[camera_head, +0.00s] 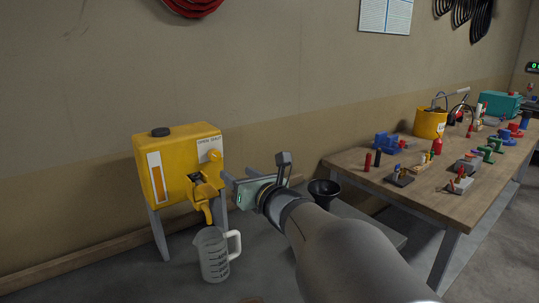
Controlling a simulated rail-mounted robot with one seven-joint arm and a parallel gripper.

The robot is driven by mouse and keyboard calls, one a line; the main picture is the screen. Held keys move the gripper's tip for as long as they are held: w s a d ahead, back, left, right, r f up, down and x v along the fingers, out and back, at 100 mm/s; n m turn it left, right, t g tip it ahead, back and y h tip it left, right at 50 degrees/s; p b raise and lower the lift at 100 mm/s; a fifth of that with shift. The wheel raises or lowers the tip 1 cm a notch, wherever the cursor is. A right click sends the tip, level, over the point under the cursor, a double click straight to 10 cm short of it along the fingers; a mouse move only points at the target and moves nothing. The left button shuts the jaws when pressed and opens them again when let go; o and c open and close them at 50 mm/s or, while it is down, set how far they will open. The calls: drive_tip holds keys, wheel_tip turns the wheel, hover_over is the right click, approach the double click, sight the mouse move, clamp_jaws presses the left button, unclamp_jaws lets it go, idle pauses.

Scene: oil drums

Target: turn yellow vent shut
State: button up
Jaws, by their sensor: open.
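A yellow tank (180,165) stands on grey legs at the left, with a black cap (160,132) on top and a pale sight strip (156,176) on its front. A white label (209,149), seemingly reading open and shut, is at its right. Below the label are a small dark part (197,177) and a yellow spout (206,207) pointing down. I cannot tell which part is the vent. My gripper (254,166) is open and empty, right of the spout and apart from it in the picture.
A clear jug (213,254) with a handle stands on the floor below the spout. A black funnel (324,190) is beyond my arm. A wooden bench (350,168) with many small parts and a yellow drum (430,123) is at the right.

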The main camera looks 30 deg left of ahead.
sight(216, 157)
drive_tip(key=p+x, duration=0.3)
drive_tip(key=x, duration=0.8)
drive_tip(key=shift+w+a+r, duration=0.1)
drive_tip(key=shift+w+a, duration=0.15)
drive_tip(key=shift+w, duration=0.05)
drive_tip(key=shift+w+a, duration=0.35)
drive_tip(key=shift+a, duration=0.3)
drive_tip(key=c, duration=1)
